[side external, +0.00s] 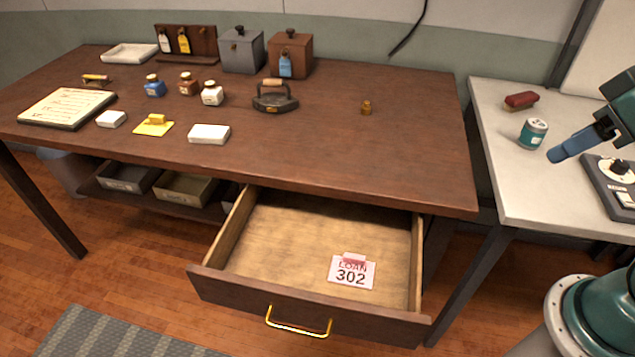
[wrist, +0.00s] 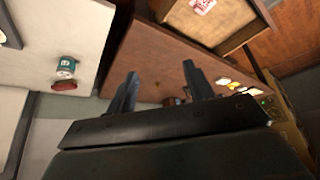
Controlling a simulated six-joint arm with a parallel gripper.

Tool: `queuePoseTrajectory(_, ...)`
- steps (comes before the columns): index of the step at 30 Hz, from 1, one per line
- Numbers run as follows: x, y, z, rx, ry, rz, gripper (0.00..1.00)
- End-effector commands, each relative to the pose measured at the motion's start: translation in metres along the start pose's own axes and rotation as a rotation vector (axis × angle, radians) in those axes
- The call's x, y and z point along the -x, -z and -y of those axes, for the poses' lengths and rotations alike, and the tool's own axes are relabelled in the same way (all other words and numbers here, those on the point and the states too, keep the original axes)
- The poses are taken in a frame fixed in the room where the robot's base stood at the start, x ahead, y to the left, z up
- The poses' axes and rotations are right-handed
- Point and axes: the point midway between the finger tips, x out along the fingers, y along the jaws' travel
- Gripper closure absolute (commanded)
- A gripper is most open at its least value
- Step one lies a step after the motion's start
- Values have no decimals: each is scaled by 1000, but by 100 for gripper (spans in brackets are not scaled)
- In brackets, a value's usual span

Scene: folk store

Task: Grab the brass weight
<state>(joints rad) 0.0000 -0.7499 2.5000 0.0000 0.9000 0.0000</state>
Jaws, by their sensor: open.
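The brass weight (side external: 366,107) is a small, knobbed, golden piece standing alone on the right part of the brown table. My gripper (wrist: 160,70) is open in the wrist view, with its two dark fingers apart and nothing held between them. In the side view my arm's end is at the far right, above the grey side counter and well to the right of the weight.
A flat iron (side external: 275,97) stands left of the weight; bottles, boxes and white blocks lie farther left. An open drawer (side external: 240,225) holding a 302 card (side external: 351,275) juts out in front. A teal can (side external: 533,133) and red brush (side external: 521,100) are on the side counter (side external: 500,170).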

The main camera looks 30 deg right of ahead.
Motion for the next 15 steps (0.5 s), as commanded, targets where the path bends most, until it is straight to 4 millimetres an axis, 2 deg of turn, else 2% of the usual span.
queuePoseTrajectory(10,0,2,0,0,0,0,48)
queuePoseTrajectory(15,1,16,0,0,-1,4,48)
